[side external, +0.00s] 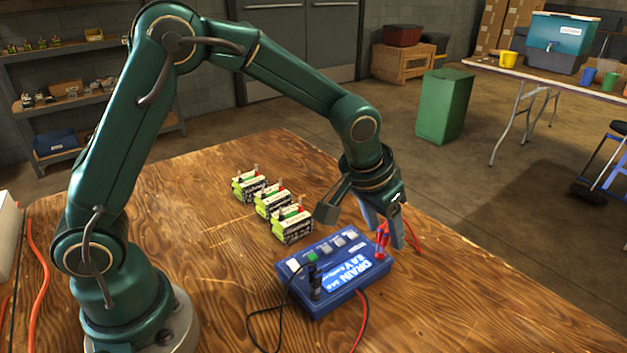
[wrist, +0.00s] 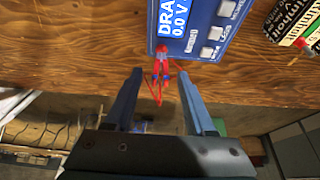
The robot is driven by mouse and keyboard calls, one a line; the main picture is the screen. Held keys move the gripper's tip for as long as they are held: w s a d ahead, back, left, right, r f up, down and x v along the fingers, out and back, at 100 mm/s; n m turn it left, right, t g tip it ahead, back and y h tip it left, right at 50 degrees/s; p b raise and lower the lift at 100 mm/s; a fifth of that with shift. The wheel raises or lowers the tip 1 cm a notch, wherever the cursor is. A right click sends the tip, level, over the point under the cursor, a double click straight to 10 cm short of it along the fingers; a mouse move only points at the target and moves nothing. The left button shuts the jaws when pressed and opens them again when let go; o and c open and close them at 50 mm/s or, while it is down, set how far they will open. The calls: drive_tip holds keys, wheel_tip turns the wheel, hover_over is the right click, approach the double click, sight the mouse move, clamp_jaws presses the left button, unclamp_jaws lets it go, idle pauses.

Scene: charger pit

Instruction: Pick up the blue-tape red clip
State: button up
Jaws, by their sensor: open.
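The red clip (side external: 382,238) with blue tape stands at the right end of the blue charger box (side external: 345,298). In the wrist view the clip (wrist: 161,66) sits at the box's edge, its red wire trailing toward my gripper. My gripper (side external: 391,240) is open and lowered at the clip, with one finger on each side of it in the side view. In the wrist view my gripper (wrist: 161,101) has its two fingers apart and the clip lies between their lines, just past the tips. I cannot tell whether a finger touches it.
Several green-and-white battery packs (side external: 274,204) stand in a row behind the box. A black clip (side external: 315,280) stands on the box's left end, with its black wire on the wooden table (side external: 200,270). The table's edge is close to the right of my gripper.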

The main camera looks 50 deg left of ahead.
drive_tip(key=shift+f, duration=0.2)
drive_tip(key=shift+w, duration=0.1)
drive_tip(key=shift+c, duration=0.3)
clamp_jaws()
drive_tip(key=shift+r, duration=0.1)
drive_tip(key=shift+r, duration=0.55)
drive_tip(key=s+a+r, duration=0.3)
drive_tip(key=a+r, duration=0.6)
drive_tip(key=a, duration=0.2)
drive_tip(key=shift+a+r, duration=0.15)
drive_tip(key=shift+r, duration=0.25)
